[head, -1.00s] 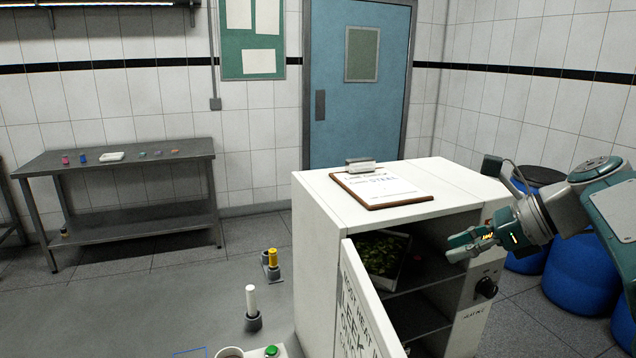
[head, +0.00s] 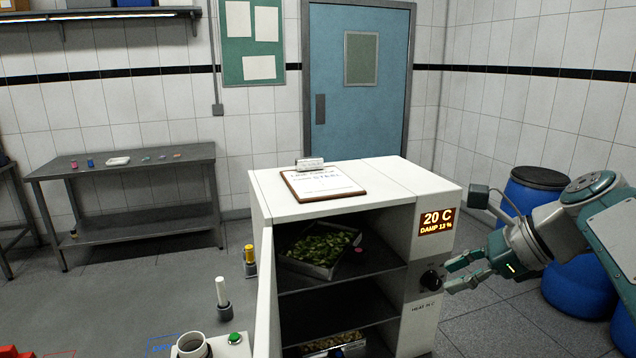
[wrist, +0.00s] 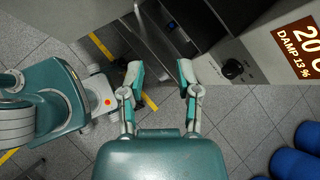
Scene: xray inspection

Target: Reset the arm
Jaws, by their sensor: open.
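My gripper (head: 468,274) is open and empty at the right of the head view. It is in front of the right side of the white cabinet (head: 345,206), near the black knob (head: 431,280). In the wrist view my gripper (wrist: 160,75) shows its two fingers spread with nothing between them. The knob also shows in the wrist view (wrist: 232,68), right of the fingers. I cannot tell whether a finger touches the knob.
The cabinet door (head: 265,295) stands open. A tray of green leaves (head: 318,248) sits on the upper shelf, another tray (head: 335,345) below. A clipboard (head: 322,183) lies on top. Blue barrels (head: 575,285) stand at the right. A steel table (head: 130,172) stands at the back left.

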